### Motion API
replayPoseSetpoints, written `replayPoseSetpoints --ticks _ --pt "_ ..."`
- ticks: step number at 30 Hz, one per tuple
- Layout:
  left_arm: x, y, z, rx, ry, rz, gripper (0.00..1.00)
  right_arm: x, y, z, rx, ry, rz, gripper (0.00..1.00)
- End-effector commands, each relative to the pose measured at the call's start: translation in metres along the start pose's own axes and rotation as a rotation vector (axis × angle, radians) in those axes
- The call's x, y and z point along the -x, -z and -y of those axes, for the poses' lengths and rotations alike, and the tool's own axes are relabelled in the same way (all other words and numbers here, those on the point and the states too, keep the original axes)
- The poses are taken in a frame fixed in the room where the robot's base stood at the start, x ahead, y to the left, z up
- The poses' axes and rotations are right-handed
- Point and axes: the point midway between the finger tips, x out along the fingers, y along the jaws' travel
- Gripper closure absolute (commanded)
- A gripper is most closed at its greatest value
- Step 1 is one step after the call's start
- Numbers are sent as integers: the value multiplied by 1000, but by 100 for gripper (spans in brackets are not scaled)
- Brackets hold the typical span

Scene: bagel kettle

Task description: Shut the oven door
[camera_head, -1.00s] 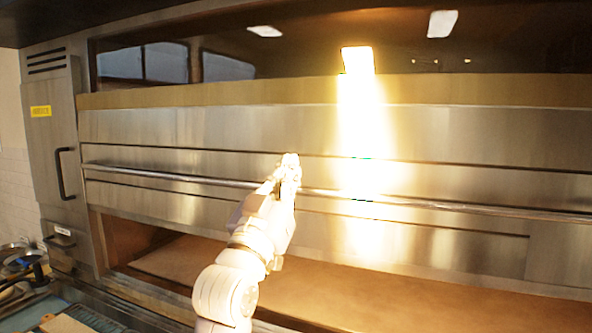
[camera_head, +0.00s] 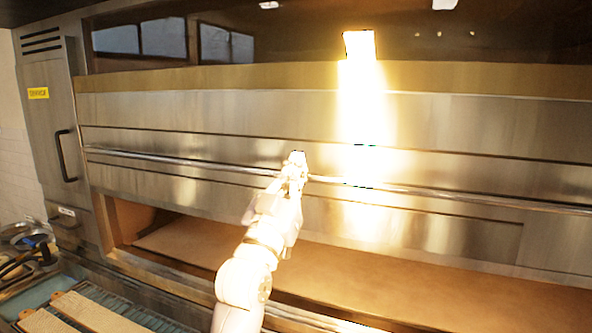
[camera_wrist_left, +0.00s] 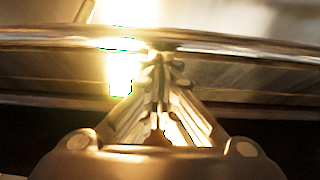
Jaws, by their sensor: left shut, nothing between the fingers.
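The oven (camera_head: 250,108) is a wide stainless steel unit that fills the head view. A long horizontal bar handle (camera_head: 440,194) runs across its front; it also crosses the left wrist view (camera_wrist_left: 50,40). Below the steel front, the lower chamber (camera_head: 400,290) stands open and its tan floor shows. My left gripper (camera_head: 297,160) is shut and empty, with its tips at the bar's height in front of the steel panel. In the left wrist view, the closed fingertips (camera_wrist_left: 161,62) overlap the bar's lower edge; I cannot tell whether they touch. My right gripper is not in view.
A side panel with a dark handle (camera_head: 64,156) and a yellow label (camera_head: 38,93) is at the left. Wooden boards (camera_head: 95,312) lie at the lower left, near metal pans (camera_head: 28,242). Bright glare (camera_head: 362,110) washes out part of the oven front.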

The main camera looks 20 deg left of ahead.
Motion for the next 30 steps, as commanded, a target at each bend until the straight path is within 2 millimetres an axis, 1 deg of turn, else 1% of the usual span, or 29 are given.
replayPoseSetpoints --ticks 5,8,15,21,27,30 --pt "12 -22 0 0 0 5 100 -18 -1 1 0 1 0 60" --pt "24 -45 0 -1 0 12 100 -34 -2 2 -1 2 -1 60" --pt "63 -113 0 -2 1 20 100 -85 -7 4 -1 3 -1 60" --pt "94 -165 0 0 1 20 100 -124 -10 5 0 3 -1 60" --pt "118 -205 0 -2 1 18 100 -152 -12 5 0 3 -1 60" --pt "126 -219 0 -2 1 17 100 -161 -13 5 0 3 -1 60"
